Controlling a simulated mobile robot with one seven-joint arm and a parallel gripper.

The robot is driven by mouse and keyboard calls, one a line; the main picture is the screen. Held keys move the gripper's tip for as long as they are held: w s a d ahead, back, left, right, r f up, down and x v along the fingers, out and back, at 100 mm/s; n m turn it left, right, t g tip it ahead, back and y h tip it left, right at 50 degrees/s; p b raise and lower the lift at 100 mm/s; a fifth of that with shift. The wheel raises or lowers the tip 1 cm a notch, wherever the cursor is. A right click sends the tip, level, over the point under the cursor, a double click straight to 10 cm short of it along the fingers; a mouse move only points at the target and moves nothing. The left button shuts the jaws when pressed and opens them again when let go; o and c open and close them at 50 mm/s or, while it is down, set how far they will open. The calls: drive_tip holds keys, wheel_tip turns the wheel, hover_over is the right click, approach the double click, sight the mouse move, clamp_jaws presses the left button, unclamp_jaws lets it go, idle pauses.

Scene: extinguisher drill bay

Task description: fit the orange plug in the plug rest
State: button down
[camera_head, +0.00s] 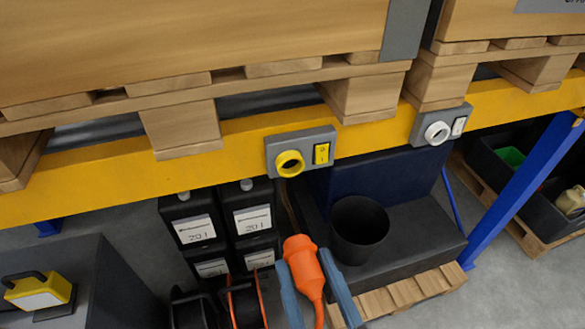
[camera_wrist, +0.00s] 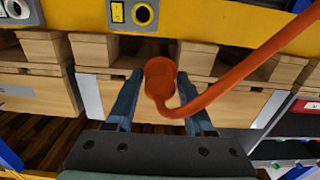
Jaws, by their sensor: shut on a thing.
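The orange plug (camera_head: 301,247) is between the two blue fingers of my gripper (camera_head: 304,260), which is shut on it. In the wrist view the plug (camera_wrist: 159,68) also sits between the fingers (camera_wrist: 160,78), with its orange cable curving off to the upper right. A yellow round socket (camera_head: 290,163) is on a grey panel on the yellow beam, above and apart from the plug. A white round socket (camera_head: 437,132) is on a second panel farther right. An open black cup (camera_head: 360,232) stands right of the plug. I cannot tell which is the plug rest.
The yellow beam (camera_head: 110,168) crosses above my gripper, with loaded wooden pallets (camera_head: 180,125) on it. Black canisters (camera_head: 192,218) stand left of the plug. A blue post (camera_head: 520,190) stands at the right. A yellow-topped case (camera_head: 40,292) is at lower left.

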drive_tip(key=s+a+f, duration=0.2)
drive_tip(key=s+a, duration=0.1)
drive_tip(key=a, duration=0.6)
drive_tip(key=s+a+f+p, duration=0.1)
drive_tip(key=s+a+f, duration=0.1)
drive_tip(key=a, duration=0.7)
drive_tip(key=shift+s+a, duration=0.25)
drive_tip(key=shift+s, duration=0.3)
idle(0.7)
drive_tip(key=s+a+f, duration=0.2)
drive_tip(key=s+a, duration=0.1)
drive_tip(key=a, duration=0.6)
drive_tip(key=s+a+f+p, duration=0.1)
drive_tip(key=s+a, duration=0.2)
drive_tip(key=a, duration=0.6)
drive_tip(key=shift+a+f, duration=0.3)
drive_tip(key=shift+f, duration=0.1)
idle(1.0)
drive_tip(key=shift+s, duration=0.1)
